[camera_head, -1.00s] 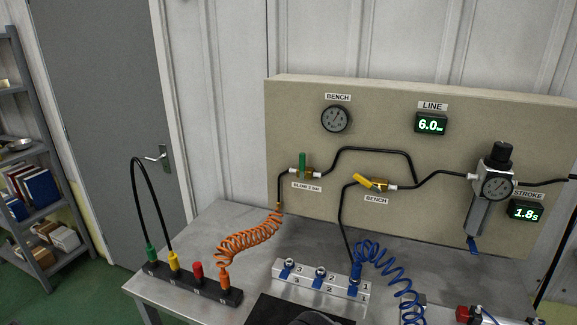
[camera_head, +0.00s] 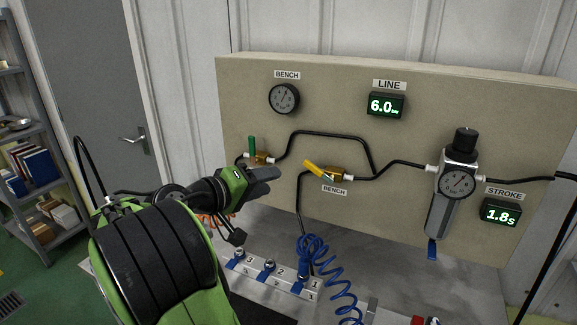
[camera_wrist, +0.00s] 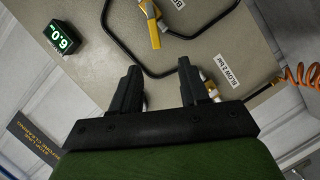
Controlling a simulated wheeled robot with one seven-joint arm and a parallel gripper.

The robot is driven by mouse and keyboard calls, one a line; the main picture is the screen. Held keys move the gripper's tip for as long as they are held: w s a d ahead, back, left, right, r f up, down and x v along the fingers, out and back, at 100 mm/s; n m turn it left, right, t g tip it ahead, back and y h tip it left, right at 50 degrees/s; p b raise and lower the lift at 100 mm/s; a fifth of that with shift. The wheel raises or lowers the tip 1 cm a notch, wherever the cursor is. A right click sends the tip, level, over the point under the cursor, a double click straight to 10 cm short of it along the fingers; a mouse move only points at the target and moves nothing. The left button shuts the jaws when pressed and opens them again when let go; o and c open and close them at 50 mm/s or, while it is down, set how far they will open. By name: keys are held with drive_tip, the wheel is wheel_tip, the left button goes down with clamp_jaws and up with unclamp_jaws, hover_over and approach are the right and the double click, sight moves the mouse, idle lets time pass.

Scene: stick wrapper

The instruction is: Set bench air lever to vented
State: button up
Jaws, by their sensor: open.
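The bench air lever (camera_head: 314,168) is a yellow handle on a brass valve above the BENCH label on the beige panel (camera_head: 420,120). It points up and to the left, at an angle to the pipe. In the wrist view the yellow lever (camera_wrist: 154,30) shows at the top, beyond the fingertips. My gripper (camera_head: 268,174) is in front of the panel, left of the lever and apart from it. In the wrist view my gripper (camera_wrist: 158,72) has its two dark fingers spread, with nothing between them.
A green lever (camera_head: 252,147) on another valve stands upright just behind my gripper. A black hose loops above both valves. The regulator (camera_head: 458,185) is at right. The numbered manifold (camera_head: 270,275) and coiled blue hose (camera_head: 335,275) lie below on the bench.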

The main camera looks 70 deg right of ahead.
sight(310, 167)
drive_tip(key=x, duration=1)
drive_tip(key=r+x, duration=0.1)
drive_tip(key=x, duration=0.4)
drive_tip(key=shift+s+d+f+b, duration=0.15)
drive_tip(key=shift+s+d+b, duration=0.1)
drive_tip(key=shift+b, duration=0.15)
drive_tip(key=shift+c, duration=0.3)
clamp_jaws()
